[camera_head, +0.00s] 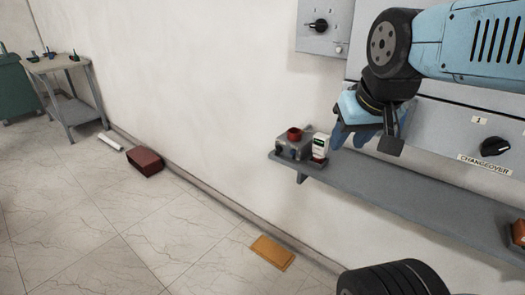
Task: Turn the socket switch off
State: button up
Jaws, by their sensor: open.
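A grey box with a round red part on top (294,144) sits on the left end of the wall shelf; it may be the socket. A small white unit with a dark display and a red base (320,147) stands right beside it. A grey wall box with a black rotary knob (318,26) is at the top, left of my arm. Another black rotary knob (495,146) is on the grey panel at right, above a "CHANGEOVER" label.
The grey shelf (410,192) runs along the wall below the panel, with an orange-brown object (518,232) at its right end. A dark red box (145,160) and an orange-brown slab (272,252) lie on the floor. A grey table (62,75) stands far left. Mid-floor is clear.

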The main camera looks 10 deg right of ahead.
aim_at(278, 149)
jog(key=u, duration=0.9)
jog(key=k, duration=0.95)
jog(key=z, duration=1.1)
jog(key=i, duration=1.5)
jog(key=u, duration=0.05)
